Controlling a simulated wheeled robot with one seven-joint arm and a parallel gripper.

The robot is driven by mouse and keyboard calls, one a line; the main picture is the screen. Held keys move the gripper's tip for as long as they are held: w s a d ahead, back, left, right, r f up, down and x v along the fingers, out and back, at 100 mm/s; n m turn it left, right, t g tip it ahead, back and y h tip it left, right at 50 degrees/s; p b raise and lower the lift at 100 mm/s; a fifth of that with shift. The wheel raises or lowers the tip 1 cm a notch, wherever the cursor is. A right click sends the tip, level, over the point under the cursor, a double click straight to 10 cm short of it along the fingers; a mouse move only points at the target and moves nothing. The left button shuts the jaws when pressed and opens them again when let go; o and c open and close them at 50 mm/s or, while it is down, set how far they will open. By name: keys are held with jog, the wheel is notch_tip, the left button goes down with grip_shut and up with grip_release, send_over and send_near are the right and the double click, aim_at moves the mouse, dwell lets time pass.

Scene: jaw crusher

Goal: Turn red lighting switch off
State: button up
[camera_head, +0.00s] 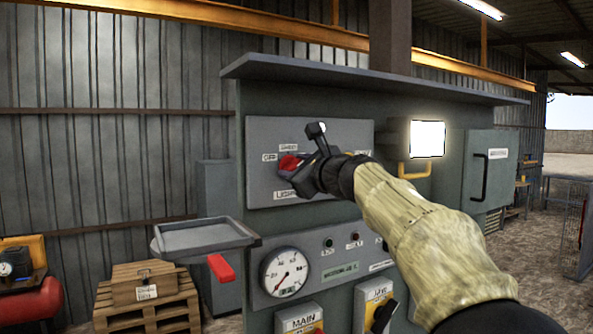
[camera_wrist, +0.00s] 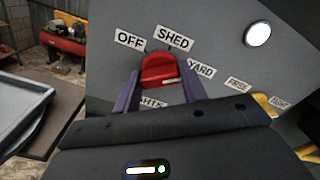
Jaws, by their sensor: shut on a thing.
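The red lighting switch (camera_head: 289,163) is a rotary knob on the grey upper panel of the machine cabinet. In the wrist view the red knob (camera_wrist: 159,71) sits below the labels OFF (camera_wrist: 129,40) and SHED (camera_wrist: 174,38), with YARD (camera_wrist: 201,70) to its right. A pale mark shows on the knob's lower right edge. My gripper (camera_wrist: 160,85) has one finger on each side of the knob and is shut on it. In the head view my gripper (camera_head: 302,170) hides the panel's middle and part of the lower label.
A pressure gauge (camera_head: 285,272) is on the lower panel. A lit lamp (camera_head: 427,139) and a yellow handle (camera_head: 414,171) are right of the switch panel.

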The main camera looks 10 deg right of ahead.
jog(key=n+b, duration=0.3)
jog(key=n, duration=0.4)
jog(key=n+b, duration=0.3)
jog(key=n, duration=0.5)
jog(key=n+b, duration=0.3)
jog(key=n, duration=0.4)
jog(key=shift+w+f+n+b, duration=0.1)
jog(key=shift+f+n+b, duration=0.25)
jog(key=shift+n+b, duration=0.05)
jog(key=o, duration=1)
jog(key=shift+r, duration=0.15)
jog(key=shift+s, duration=0.25)
